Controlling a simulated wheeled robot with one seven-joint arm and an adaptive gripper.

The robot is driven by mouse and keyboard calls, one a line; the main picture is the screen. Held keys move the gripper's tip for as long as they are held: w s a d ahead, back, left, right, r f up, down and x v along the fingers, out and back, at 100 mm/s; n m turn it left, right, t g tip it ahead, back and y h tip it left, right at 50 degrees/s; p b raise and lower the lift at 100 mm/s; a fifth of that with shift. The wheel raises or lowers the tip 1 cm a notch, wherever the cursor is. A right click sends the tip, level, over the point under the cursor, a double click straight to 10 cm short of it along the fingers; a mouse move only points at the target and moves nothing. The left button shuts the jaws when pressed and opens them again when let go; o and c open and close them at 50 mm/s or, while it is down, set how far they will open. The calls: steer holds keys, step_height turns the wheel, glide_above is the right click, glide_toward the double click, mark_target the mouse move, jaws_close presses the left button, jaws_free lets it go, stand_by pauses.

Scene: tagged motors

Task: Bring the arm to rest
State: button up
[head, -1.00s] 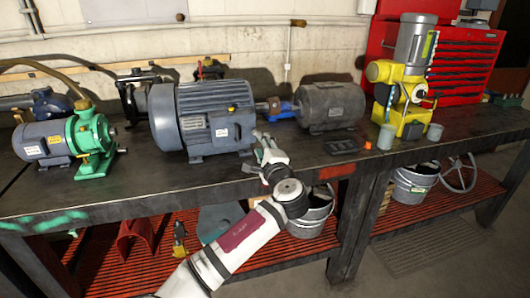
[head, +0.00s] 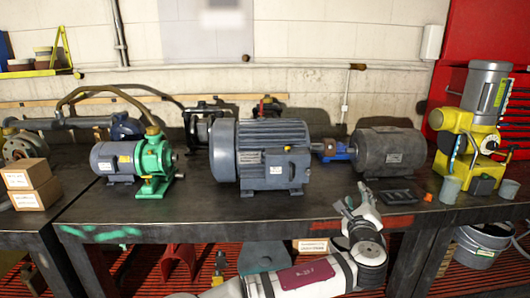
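My gripper (head: 357,198) shows in the head view at the front edge of the workbench, right of the middle, with its fingers pointing up and toward the bench. It is small and partly turned away, so I cannot tell whether it is open or shut. I see nothing held in it. My arm runs from the bottom of the picture to the right and bends up at the wrist. The large blue-grey motor (head: 270,155) stands on the bench to the left of my gripper. The dark grey motor (head: 390,152) stands behind it to the right.
A green pump with a motor (head: 140,162) stands left on the workbench (head: 215,222). Two cardboard boxes (head: 30,185) are stacked at far left. A yellow machine (head: 470,130), grey cups (head: 450,190) and a black tray (head: 397,196) are at right. A bucket (head: 482,245) sits below.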

steer(key=s+d+f+m+g+h, duration=0.2)
steer(key=s+d+f+m+g, duration=0.3)
steer(key=m, duration=0.3)
steer(key=s+d+f+m+g+h, duration=0.3)
steer(key=s+d+m, duration=0.1)
steer(key=d+m, duration=0.45)
steer(key=s+a+f+m+g+y, duration=0.3)
steer(key=s+a+f+m+g, duration=0.15)
steer(key=s+m, duration=0.5)
steer(key=s+a+r+m+g+y+p, duration=0.1)
steer(key=s+a+r+m+y, duration=0.1)
steer(key=a+r+m+y, duration=0.4)
steer(key=s+a+r+m+y+p, duration=0.1)
steer(key=s+a+r+m, duration=0.25)
steer(key=a, duration=0.45)
steer(key=s+a+r+m, duration=0.2)
steer(key=s+r+m, duration=0.1)
steer(key=s+r, duration=0.4)
steer(key=s+a+r+m, duration=0.3)
steer(key=s+r+m, duration=0.1)
steer(key=s+r, duration=0.3)
steer(key=shift+s+r+y, duration=0.15)
steer(key=shift+r+y, duration=0.15)
steer(key=shift+r, duration=0.35)
